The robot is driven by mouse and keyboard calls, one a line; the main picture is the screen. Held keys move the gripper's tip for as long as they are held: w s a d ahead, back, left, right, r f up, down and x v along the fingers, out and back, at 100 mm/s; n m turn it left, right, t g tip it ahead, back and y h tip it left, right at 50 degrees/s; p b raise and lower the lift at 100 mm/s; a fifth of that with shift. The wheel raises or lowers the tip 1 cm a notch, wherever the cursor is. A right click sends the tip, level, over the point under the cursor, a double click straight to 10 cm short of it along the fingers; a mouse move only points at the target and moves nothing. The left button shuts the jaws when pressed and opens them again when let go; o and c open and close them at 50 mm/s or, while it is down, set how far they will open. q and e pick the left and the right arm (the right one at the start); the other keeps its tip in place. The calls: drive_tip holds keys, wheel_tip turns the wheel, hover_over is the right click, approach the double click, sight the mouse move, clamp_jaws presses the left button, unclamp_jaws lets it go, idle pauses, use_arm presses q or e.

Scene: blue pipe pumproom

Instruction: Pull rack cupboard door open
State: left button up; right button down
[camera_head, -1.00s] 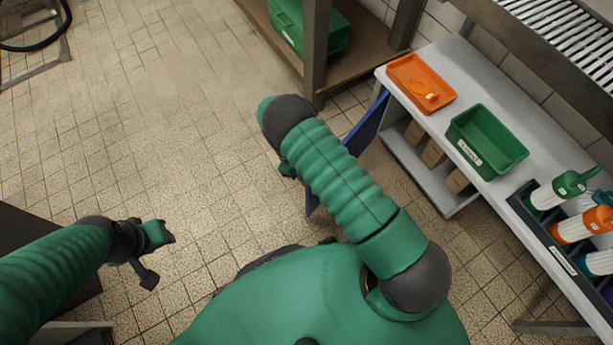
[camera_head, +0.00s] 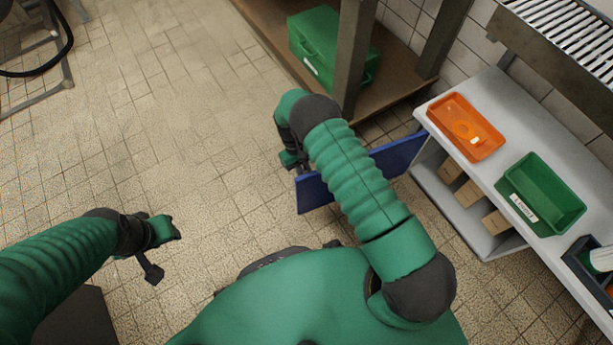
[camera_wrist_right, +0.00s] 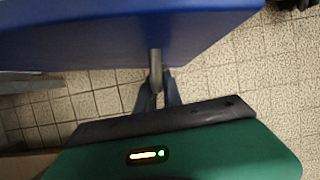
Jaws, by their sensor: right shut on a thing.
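The blue cupboard door (camera_head: 397,157) stands swung out from the rack (camera_head: 494,125) on the right in the head view, partly hidden behind my right arm. My right gripper (camera_head: 296,163) is at the door's outer end. In the right wrist view the door (camera_wrist_right: 110,40) fills the top, and its grey bar handle (camera_wrist_right: 155,70) sits between the fingers of my right gripper (camera_wrist_right: 158,98), which is shut on it. My left gripper (camera_head: 168,234) is over bare floor at the left, away from the door; its finger gap is not clear.
On the rack top are an orange tray (camera_head: 467,128), a green bin (camera_head: 543,196) and a dark bottle holder (camera_head: 590,270). Cardboard boxes (camera_head: 467,195) sit on its lower shelf. A wooden shelf unit (camera_head: 349,70) holds a green case (camera_head: 326,45).

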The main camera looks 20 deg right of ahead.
drive_tip(key=shift+a, duration=0.15)
drive_tip(key=c, duration=1.5)
unclamp_jaws()
drive_tip(key=d+p+v, duration=0.1)
drive_tip(key=p+v, duration=0.5)
drive_tip(key=v, duration=1)
drive_tip(key=shift+a+r, duration=0.35)
drive_tip(key=shift+a, duration=0.05)
drive_tip(key=shift+w+r, duration=0.1)
drive_tip(key=shift+w, duration=0.05)
